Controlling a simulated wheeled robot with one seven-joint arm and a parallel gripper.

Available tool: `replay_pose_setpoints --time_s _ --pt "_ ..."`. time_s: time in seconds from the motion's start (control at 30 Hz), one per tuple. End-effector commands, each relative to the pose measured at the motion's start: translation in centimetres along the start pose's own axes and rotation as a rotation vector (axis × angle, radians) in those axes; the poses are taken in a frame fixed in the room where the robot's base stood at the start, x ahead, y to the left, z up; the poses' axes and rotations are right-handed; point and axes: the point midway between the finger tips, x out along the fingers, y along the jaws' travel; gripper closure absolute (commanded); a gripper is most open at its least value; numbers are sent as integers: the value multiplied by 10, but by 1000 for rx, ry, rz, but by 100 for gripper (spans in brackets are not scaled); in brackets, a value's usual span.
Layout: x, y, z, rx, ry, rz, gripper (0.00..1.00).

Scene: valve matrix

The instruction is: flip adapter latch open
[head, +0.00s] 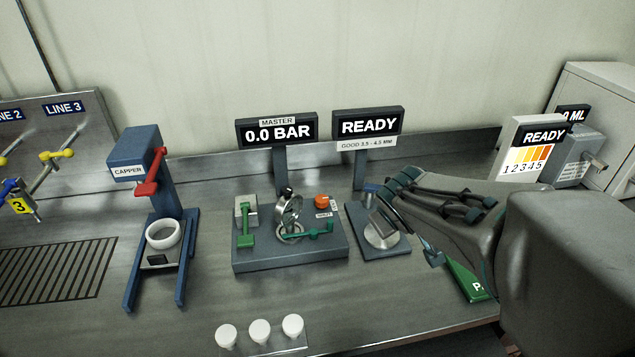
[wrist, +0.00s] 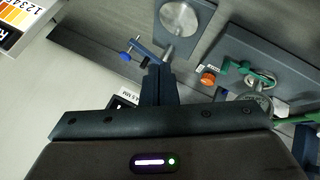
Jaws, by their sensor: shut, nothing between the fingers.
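A grey block (head: 290,255) stands under the MASTER display. It carries a round metal fitting with a tilted disc (head: 289,210), a green lever (head: 310,232) to the right of it and a green handle (head: 246,228) at its left end. I cannot tell for certain which green part is the adapter latch. In the wrist view the block (wrist: 265,55) is at the upper right, its green parts partly cut off. My gripper (head: 388,220) is shut and empty, over the gauge stand right of the block. Its fingers also show in the wrist view (wrist: 157,75), apart from the green parts.
The gauge stand (head: 398,249) with a round metal plate sits close below my gripper. A red-orange knob (head: 321,200) is on the block. A blue capper (head: 150,190) stands left. Several white caps (head: 260,331) lie at the front. Bench between capper and block is clear.

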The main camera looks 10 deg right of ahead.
Motion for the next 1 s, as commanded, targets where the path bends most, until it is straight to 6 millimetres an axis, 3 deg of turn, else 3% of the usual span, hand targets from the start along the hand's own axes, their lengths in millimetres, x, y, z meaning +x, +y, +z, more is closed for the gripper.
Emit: replay_pose_setpoints --time_s 0.23,0.5,0.7,1.0 --pt "17 18 -32 -223 143 18 100" --pt "32 6 -52 -475 289 -80 100" --pt "37 -19 -49 -651 377 -230 100" --pt "33 -56 -24 -830 453 -482 100"
